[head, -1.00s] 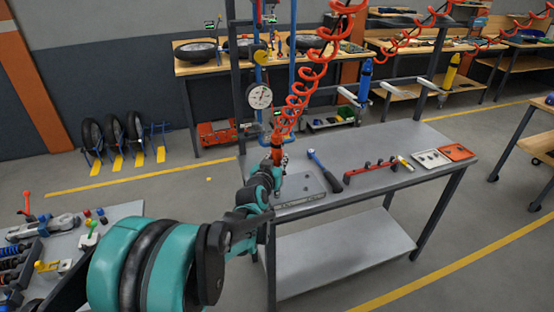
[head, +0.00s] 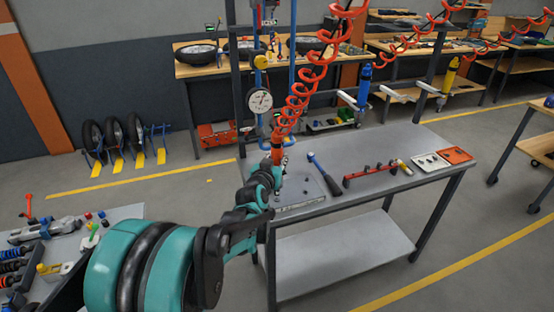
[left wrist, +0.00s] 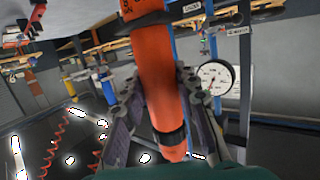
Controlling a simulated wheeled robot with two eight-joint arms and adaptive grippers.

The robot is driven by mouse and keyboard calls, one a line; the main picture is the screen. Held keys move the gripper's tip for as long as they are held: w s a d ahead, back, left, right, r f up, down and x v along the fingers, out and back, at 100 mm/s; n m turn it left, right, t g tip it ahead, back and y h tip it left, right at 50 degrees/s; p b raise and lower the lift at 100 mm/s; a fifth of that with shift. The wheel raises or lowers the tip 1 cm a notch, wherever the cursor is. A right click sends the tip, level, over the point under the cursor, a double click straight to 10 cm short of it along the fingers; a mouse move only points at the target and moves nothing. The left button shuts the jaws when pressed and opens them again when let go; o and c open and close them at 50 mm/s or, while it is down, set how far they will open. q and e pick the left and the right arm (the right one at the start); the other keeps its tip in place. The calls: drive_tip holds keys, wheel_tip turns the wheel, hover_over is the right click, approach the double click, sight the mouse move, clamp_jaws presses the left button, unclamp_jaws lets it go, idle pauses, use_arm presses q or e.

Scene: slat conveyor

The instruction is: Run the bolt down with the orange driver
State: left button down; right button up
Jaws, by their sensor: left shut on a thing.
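The orange driver (head: 277,154) stands roughly upright over the left end of the grey workbench, below a red coiled hose. My left gripper (head: 275,168) is shut on the driver's body. The left wrist view shows the orange body (left wrist: 158,75) between the dark fingers, with a black band near its lower end. The driver's tip is near the bench's left end, but I cannot tell whether it touches anything. I cannot make out the bolt; the arm and gripper cover part of that area. My right gripper is not in view.
A round gauge (head: 260,102) hangs close behind the driver, beside the dark frame post. A cluttered side table (head: 125,212) stands at lower left.

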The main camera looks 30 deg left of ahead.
sight(275, 148)
use_arm(q)
drive_tip(key=shift+r+p, duration=1.65)
drive_tip(key=shift+r, duration=0.7)
